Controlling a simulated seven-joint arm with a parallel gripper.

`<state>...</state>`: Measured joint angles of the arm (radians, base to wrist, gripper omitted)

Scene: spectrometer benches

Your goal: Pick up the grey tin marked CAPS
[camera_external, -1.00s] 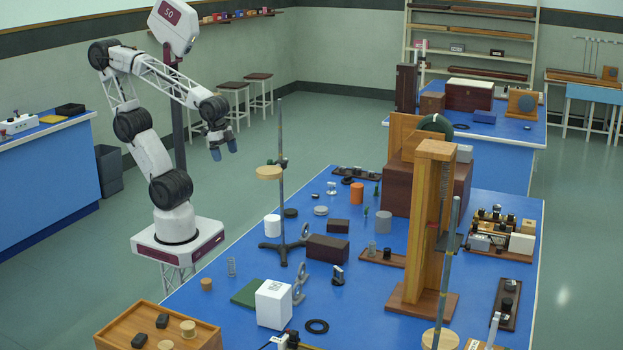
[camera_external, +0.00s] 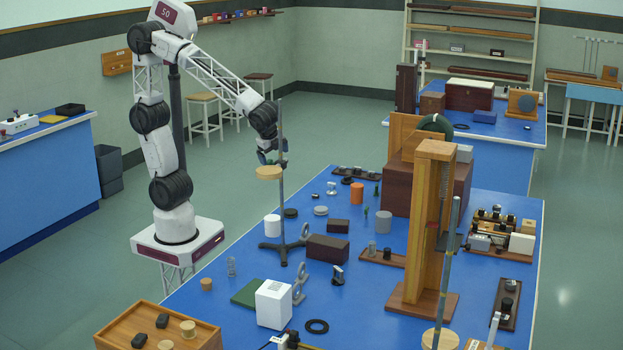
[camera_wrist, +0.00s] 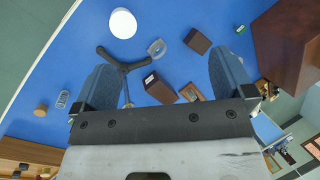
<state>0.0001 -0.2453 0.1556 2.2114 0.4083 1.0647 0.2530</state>
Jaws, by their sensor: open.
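A grey cylinder (camera_external: 383,222) stands upright on the blue bench, right of the middle and in front of the large dark brown box; it looks like the tin, but no CAPS marking can be read. I cannot make it out in the wrist view.
The stand rod (camera_external: 282,205) rises beside my gripper. A white cylinder (camera_external: 272,226), an orange cylinder (camera_external: 357,193) and dark boxes (camera_external: 328,247) stand nearby. A tall wooden frame (camera_external: 430,230) and the large brown box (camera_external: 440,188) stand close to the grey cylinder.

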